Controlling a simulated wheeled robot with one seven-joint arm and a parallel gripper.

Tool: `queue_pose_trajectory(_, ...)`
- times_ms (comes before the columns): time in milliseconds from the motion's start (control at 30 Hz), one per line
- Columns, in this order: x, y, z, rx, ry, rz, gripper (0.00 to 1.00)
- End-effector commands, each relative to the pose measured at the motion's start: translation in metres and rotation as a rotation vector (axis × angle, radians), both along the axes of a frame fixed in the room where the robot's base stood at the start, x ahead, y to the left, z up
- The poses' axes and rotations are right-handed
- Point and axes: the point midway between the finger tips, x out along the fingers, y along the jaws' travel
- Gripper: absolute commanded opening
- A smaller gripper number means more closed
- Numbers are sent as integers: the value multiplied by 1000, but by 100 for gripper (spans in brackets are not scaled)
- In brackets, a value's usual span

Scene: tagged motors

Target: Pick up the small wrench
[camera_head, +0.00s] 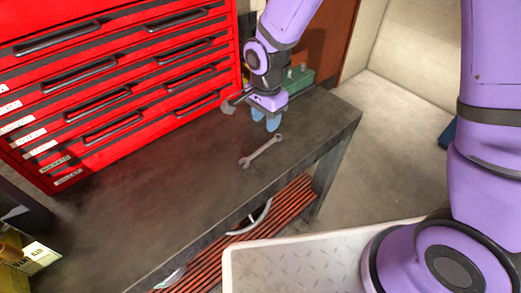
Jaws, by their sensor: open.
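The small wrench (261,151) is a grey metal wrench lying flat on the dark workbench top (170,190), towards its right part. It lies at a slant, one end to the upper right and the other to the lower left. My gripper (266,122) hangs from the purple arm with its bluish fingers pointing down. It is open, just above and behind the wrench in the picture, with nothing visible between the fingers. The height of the fingertips over the bench is hard to tell.
A red tool chest (110,80) with several labelled drawers stands along the back left. A grey hammer-like tool (232,102) and a green box (297,77) lie behind my gripper. A yellow box (38,256) is at the lower left. The bench middle is clear.

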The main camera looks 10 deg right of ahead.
Motion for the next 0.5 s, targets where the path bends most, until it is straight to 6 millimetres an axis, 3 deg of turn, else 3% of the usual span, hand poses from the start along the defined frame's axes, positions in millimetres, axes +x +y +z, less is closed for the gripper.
queue_pose_trajectory(300,-1,1,-43,-2,5,-4,44)
queue_pose_trajectory(500,-1,2,-55,0,2,-3,44)
